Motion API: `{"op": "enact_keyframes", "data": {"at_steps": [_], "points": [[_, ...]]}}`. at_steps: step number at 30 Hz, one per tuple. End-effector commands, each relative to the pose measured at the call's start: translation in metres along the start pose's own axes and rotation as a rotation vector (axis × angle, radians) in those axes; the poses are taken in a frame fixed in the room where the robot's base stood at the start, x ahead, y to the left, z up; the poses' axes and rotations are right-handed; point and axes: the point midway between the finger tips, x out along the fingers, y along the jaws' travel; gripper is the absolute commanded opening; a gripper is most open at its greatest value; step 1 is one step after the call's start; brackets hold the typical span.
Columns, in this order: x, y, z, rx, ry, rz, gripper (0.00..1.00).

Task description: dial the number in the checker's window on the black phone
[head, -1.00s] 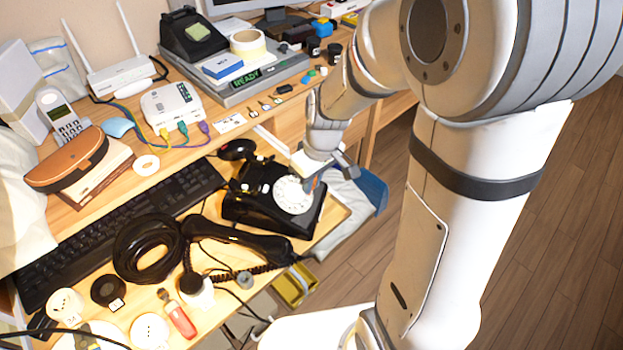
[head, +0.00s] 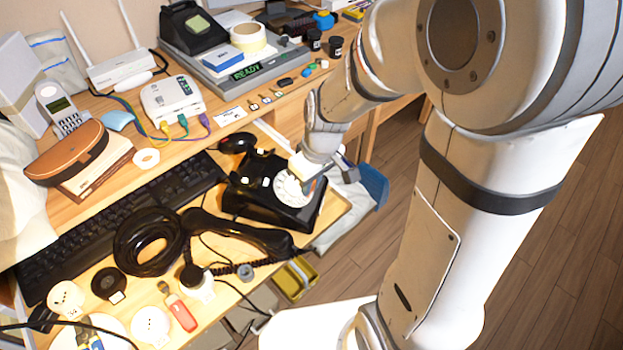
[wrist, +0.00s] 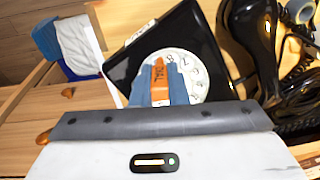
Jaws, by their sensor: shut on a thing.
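The black phone (head: 240,200) stands on the wooden desk with its white dial (head: 288,188) facing up. Its handset (head: 245,233) lies off the phone, in front of it. My gripper (head: 311,183) is at the right part of the dial. In the wrist view my gripper (wrist: 162,85) has its blue fingers shut on an orange stick (wrist: 159,72) marked DIAL. The stick's tip is over the dial (wrist: 192,72); whether it sits in a finger hole I cannot tell. My fingers hide part of the dial. The grey checker (head: 225,88) has a window (head: 246,72) reading READY.
A black keyboard (head: 70,237) lies left of the phone, with a coiled black cable (head: 122,250) before it. A white box with coloured plugs (head: 172,97) stands behind. A yellow tray (head: 290,283) and a blue bin (head: 375,185) are beyond the desk edge.

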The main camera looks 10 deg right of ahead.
Motion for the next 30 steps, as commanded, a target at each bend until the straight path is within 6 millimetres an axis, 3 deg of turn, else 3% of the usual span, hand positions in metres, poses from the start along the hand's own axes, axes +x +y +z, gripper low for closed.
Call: {"op": "enact_keyframes", "data": {"at_steps": [30], "points": [[-0.003,-0.019,0.001,-0.002,0.000,0.000,0.00]]}}
